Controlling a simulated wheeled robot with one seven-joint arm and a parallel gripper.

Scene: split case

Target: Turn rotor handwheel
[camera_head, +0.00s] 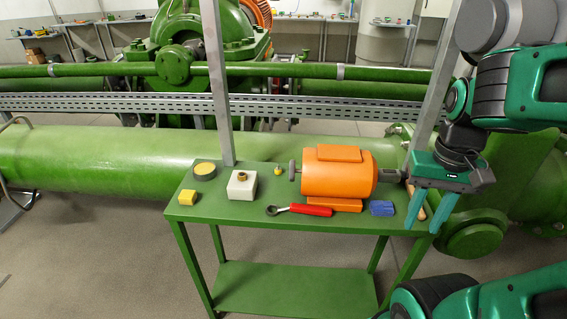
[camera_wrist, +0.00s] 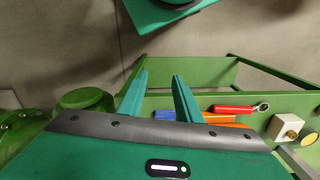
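An orange motor (camera_head: 338,172) lies on its side on the green table (camera_head: 240,210). A small grey disc (camera_head: 292,170) sits on the shaft at its left end; I cannot tell whether this is the rotor handwheel. A grey part (camera_head: 387,175) shows at the motor's right end, close to my gripper. My gripper (camera_head: 428,216) points down at the table's right edge, right of the motor. Its two green fingers are apart with nothing between them. In the wrist view the open fingers (camera_wrist: 160,78) show, with a strip of the orange motor (camera_wrist: 222,119) low behind the right finger.
A red-handled wrench (camera_head: 305,210) lies in front of the motor, with a blue block (camera_head: 381,208) to its right. A grey post (camera_head: 218,90) rises behind the table.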

